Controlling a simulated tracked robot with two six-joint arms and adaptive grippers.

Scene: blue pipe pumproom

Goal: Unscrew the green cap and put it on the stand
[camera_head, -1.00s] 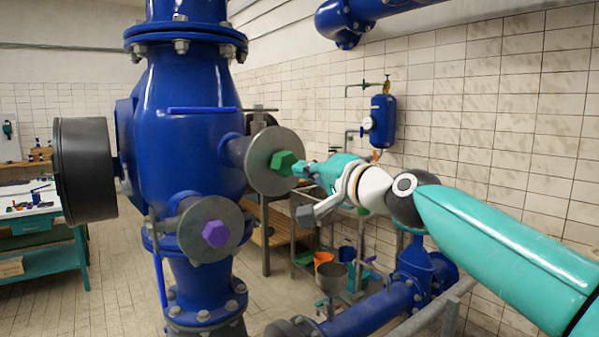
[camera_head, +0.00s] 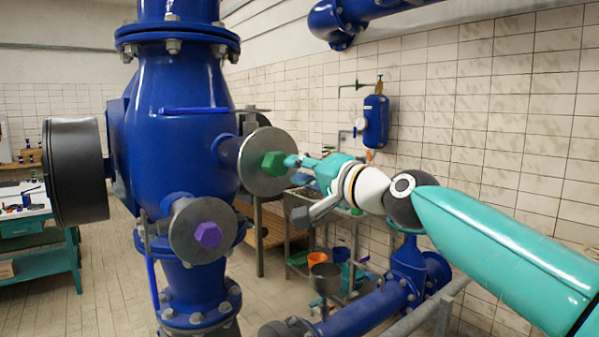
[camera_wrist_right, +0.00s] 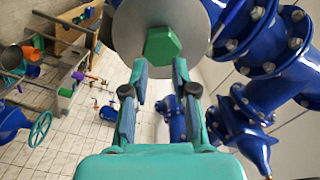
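The green cap (camera_head: 272,163) is a six-sided piece on the round grey flange (camera_head: 251,174) at the right side of the big blue pump body (camera_head: 178,135). My right gripper (camera_head: 291,161) points at it from the right, with its fingertips close to the cap. In the right wrist view the fingers (camera_wrist_right: 160,74) are apart with nothing between them, and the green cap (camera_wrist_right: 162,46) is just beyond the tips. Contact cannot be told. My left gripper is not in view. I cannot make out which thing is the stand.
A purple cap (camera_head: 208,234) sits on a second grey flange below. A black round part (camera_head: 77,172) juts out on the left. A teal table (camera_head: 45,259) with small items stands at far left. Blue pipes (camera_head: 362,310) and a grey rail (camera_head: 432,307) run below my right arm.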

